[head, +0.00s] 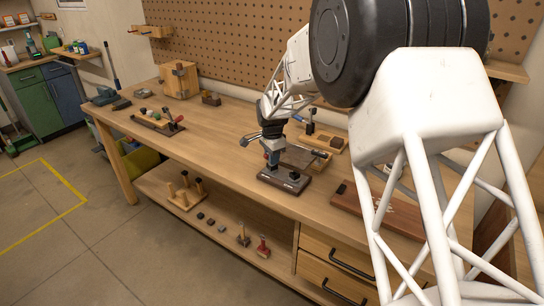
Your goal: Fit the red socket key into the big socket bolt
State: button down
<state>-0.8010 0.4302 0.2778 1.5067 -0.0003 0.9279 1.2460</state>
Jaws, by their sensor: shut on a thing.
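My gripper (272,156) points down over a dark block with pale lettering (284,180) near the front edge of the workbench. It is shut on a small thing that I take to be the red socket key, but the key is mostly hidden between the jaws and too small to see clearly. The big socket bolt appears to be at this dark block. I cannot tell whether the key touches the bolt, sits in it or is apart from it.
A wooden tray with tools (157,122) and a wooden box (179,80) stand to the left on the workbench (222,130). A reddish-brown board (378,208) lies right of the block. Small boards with tools sit behind my gripper. The left-middle bench top is clear.

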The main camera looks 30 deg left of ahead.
jog(key=c, duration=1)
grip_release()
jog(key=shift+r, duration=0.1)
jog(key=shift+r, duration=3.8)
